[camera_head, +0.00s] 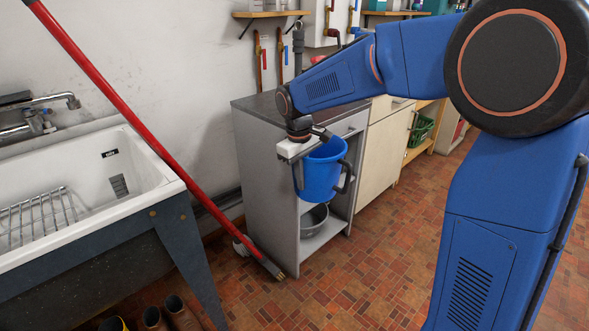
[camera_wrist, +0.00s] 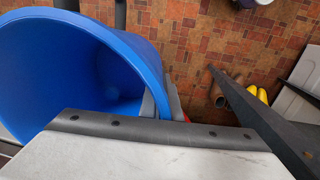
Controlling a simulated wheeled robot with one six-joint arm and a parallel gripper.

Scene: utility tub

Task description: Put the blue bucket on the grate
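The blue bucket (camera_head: 322,172) hangs upright in the air in front of the grey cabinet, with a dark handle at its side. My gripper (camera_head: 312,140) is at its rim and appears shut on it. In the wrist view the bucket (camera_wrist: 70,65) fills the left side, open and seemingly empty inside. The gripper's fingers (camera_wrist: 163,104) meet at its right rim; the exact contact is partly hidden. The wire grate (camera_head: 42,216) lies in the white sink at the left, well away from the bucket, and its left part is cut off by the picture edge.
A red-handled broom (camera_head: 120,105) leans diagonally across the sink's right front. The sink (camera_head: 150,172) has a raised rim and a tap (camera_head: 45,110) at the back. A metal bowl (camera_head: 314,220) sits in the grey cabinet (camera_head: 268,185). Brown boots (camera_head: 180,312) stand below.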

